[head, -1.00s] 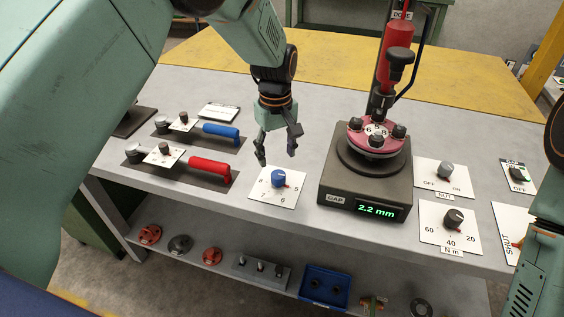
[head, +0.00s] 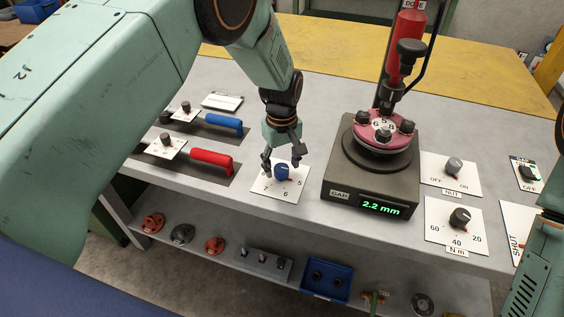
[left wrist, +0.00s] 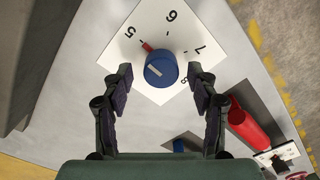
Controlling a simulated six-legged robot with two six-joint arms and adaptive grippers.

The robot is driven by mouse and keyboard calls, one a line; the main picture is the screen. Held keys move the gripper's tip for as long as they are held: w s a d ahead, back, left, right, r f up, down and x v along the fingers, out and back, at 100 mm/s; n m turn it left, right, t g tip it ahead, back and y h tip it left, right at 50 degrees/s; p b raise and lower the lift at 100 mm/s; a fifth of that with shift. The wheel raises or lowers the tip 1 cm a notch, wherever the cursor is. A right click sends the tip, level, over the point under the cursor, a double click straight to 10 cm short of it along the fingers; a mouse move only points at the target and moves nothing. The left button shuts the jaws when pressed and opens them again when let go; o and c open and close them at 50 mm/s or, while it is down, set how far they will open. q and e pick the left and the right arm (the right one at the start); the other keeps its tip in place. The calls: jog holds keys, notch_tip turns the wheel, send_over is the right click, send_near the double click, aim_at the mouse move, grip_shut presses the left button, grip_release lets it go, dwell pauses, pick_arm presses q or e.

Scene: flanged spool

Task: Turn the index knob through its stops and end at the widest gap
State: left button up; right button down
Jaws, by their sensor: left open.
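The blue index knob (head: 281,172) sits on a white plate (head: 289,194) marked 5, 6 and 7. In the left wrist view the knob (left wrist: 161,69) shows a red pointer towards the 5. My left gripper (head: 281,168) is open at the knob in the head view. In the left wrist view its two fingers (left wrist: 160,84) stand on either side of the knob, apart from it. The gap display (head: 382,208) reads 2.2 mm on the dark base of the flanged spool (head: 384,128). My right gripper is not in view.
NUT (head: 454,165) and N m (head: 460,217) knobs sit on plates at the right. The spool's base (head: 345,182) stands close to the right of the index plate. A shelf below holds flanges and a blue bin (head: 327,279).

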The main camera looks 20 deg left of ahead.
pick_arm(q)
jog(key=shift+s, duration=0.15)
jog(key=shift+a, duration=0.1)
jog(key=shift+c, duration=0.7)
jog(key=c, duration=1)
